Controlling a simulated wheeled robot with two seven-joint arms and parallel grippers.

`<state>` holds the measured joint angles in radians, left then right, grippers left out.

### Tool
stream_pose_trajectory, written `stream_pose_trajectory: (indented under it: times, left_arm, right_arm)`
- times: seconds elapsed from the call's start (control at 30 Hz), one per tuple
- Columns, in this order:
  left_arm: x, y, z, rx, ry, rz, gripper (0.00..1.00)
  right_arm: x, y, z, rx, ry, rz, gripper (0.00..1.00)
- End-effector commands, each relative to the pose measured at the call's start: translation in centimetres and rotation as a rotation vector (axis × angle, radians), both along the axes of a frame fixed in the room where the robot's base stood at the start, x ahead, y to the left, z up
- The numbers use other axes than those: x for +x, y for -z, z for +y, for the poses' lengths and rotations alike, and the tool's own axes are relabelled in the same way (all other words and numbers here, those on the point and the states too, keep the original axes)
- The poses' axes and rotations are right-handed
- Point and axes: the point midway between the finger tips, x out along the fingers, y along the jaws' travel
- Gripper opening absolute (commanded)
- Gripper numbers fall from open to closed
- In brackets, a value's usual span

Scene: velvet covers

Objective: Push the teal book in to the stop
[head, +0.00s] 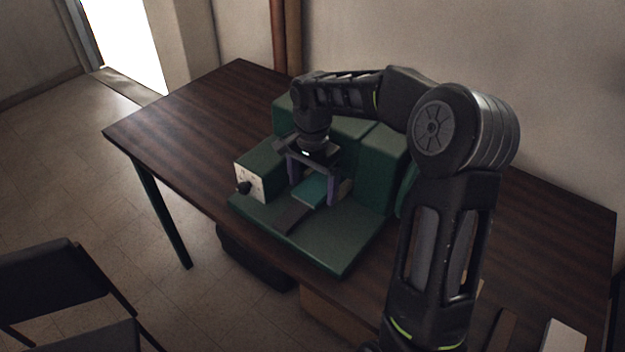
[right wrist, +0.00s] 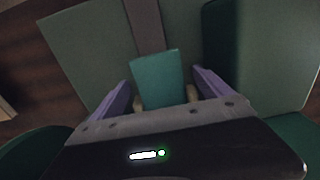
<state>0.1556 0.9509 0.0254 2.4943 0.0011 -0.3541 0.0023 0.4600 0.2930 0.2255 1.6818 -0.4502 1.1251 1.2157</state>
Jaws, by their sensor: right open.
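The teal book (head: 311,190) lies flat on a green velvet-covered stand (head: 330,235), on the dark strip (head: 292,219) that runs to the stand's front. In the right wrist view the teal book (right wrist: 158,78) shows between the two purple fingers. My right gripper (head: 318,193) is open, pointing down, with one finger on each side of the book. I cannot tell whether the fingers touch it. Pale rounded pieces (right wrist: 193,94) show beside the book's near end. The stop is hidden behind the gripper. My left gripper is out of view.
Green blocks rise behind and right of the book, and a green block (head: 262,158) with a pale knobbed panel (head: 249,184) stands to the left. The dark wooden table (head: 185,125) is clear at left. A white object (head: 563,337) lies at the lower right.

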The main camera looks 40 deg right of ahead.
Motion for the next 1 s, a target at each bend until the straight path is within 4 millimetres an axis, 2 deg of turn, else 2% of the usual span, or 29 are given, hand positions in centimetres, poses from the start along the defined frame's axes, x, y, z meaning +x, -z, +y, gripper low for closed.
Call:
stream_pose_trajectory:
  times: [0.07,0.17,0.97,1.0]
  left_arm:
    - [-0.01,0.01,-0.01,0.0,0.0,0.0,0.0]
    - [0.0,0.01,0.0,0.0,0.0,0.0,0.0]
    - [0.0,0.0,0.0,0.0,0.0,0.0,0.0]
    - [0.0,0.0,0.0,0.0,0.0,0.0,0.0]
  right_arm:
    - [0.0,-0.01,0.0,0.0,0.0,0.0,0.89]
    - [0.0,-0.02,-0.01,0.0,0.0,0.0,0.82]
    - [0.01,-0.05,-0.02,0.0,0.0,0.0,0.16]
    - [0.01,-0.05,-0.02,0.0,0.0,0.0,0.66]
